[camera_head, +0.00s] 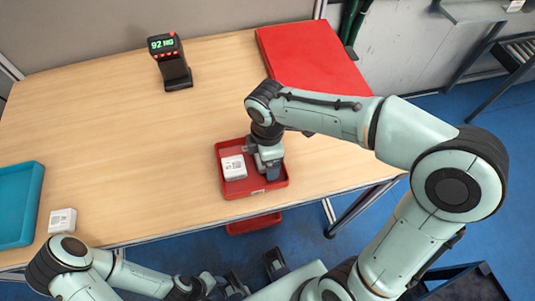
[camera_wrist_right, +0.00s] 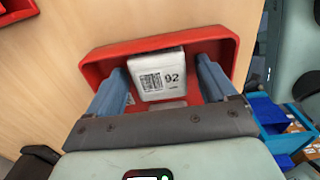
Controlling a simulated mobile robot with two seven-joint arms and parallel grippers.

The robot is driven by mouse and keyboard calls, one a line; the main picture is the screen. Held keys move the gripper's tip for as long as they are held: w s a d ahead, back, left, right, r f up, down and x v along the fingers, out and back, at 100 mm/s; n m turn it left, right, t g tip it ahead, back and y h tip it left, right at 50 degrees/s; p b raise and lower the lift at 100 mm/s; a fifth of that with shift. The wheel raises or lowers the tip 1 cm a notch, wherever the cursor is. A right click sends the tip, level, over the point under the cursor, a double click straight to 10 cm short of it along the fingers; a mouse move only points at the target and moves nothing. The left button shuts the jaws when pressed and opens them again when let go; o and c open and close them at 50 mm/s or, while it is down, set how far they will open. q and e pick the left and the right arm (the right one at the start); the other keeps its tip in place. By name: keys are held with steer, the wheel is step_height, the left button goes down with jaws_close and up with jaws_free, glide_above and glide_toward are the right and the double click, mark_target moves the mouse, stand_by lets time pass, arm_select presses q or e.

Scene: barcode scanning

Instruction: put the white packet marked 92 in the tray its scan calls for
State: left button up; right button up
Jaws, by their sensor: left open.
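The white packet marked 92 (camera_wrist_right: 160,75) lies inside the red tray (camera_head: 262,191), label up; it also shows in the head view (camera_head: 233,167). My right gripper (camera_wrist_right: 163,72) reaches into the tray beside the packet. Its fingers stand apart on either side of the packet, with a gap at the right finger. In the head view, my right wrist covers part of the tray. The scanner (camera_head: 170,62) at the back of the table shows "92 NG" in green. My left gripper (camera_head: 255,274) is open and empty in front of the table.
A teal tray (camera_head: 20,205) is at the table's left edge, with another white packet (camera_head: 62,220) beside it. A red panel (camera_head: 310,55) covers the back right corner. A second red bin (camera_head: 253,223) shows below the front edge. The table's middle is clear.

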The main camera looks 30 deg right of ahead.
steer(key=shift+r, duration=0.1)
steer(key=shift+r, duration=0.35)
arm_select(q)
steer(key=r+p, duration=0.1)
steer(key=w+r+p, duration=0.1)
steer(key=shift+r, duration=0.3)
arm_select(e)
step_height(320, 180, up, 12)
steer(key=shift+f, duration=0.25)
